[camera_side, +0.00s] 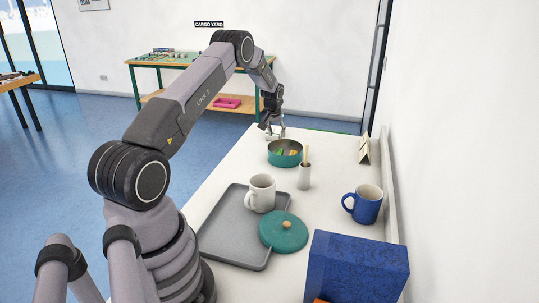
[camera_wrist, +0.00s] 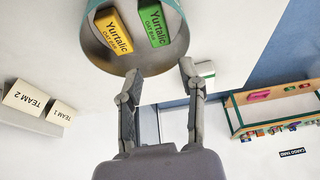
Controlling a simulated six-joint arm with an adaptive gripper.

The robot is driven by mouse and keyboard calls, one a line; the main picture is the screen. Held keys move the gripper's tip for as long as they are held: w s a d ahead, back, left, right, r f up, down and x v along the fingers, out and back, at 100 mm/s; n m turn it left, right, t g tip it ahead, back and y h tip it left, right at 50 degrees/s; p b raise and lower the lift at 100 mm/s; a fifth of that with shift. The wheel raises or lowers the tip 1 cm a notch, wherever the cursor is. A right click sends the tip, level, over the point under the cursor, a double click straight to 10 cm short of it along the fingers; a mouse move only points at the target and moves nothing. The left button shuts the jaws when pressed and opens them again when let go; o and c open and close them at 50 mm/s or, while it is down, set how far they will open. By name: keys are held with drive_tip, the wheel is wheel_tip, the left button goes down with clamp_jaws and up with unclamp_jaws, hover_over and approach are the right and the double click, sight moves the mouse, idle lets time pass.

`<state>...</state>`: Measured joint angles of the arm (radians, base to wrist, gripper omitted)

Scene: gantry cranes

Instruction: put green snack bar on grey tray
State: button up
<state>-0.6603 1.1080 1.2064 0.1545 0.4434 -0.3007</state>
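The green snack bar (camera_wrist: 154,26) lies in a teal pot (camera_side: 285,159), beside a yellow snack bar (camera_wrist: 114,31). In the side view only bits of the bars show above the pot's rim. The grey tray (camera_side: 228,225) lies on the white table nearer the side camera and is out of the wrist view. A white mug (camera_side: 262,193) stands on it. My gripper (camera_side: 273,133) is at the far side of the pot, above the table. In the wrist view my gripper (camera_wrist: 160,70) is open, with nothing between its fingertips, and the pot is just beyond them.
A teal lid (camera_side: 283,230) with a wooden knob overlaps the tray's right side. A small white holder (camera_side: 304,178) with upright sticks stands beside the pot. A blue mug (camera_side: 365,204), a blue box (camera_side: 356,268) and team cards (camera_side: 364,148) line the right. The tray's left part is bare.

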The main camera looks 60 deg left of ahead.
hover_over(279, 151)
drive_tip(key=s+d, duration=0.1)
wheel_tip(279, 151, down, 5)
drive_tip(key=shift+s+r, duration=0.15)
drive_tip(key=shift+r, duration=0.05)
drive_tip(key=shift+d+x, duration=0.15)
drive_tip(key=shift+x, duration=1.15)
drive_tip(key=shift+d+x, duration=0.15)
drive_tip(key=shift+x, duration=1.15)
drive_tip(key=shift+s+f, duration=0.1)
drive_tip(key=shift+f, duration=0.25)
clamp_jaws()
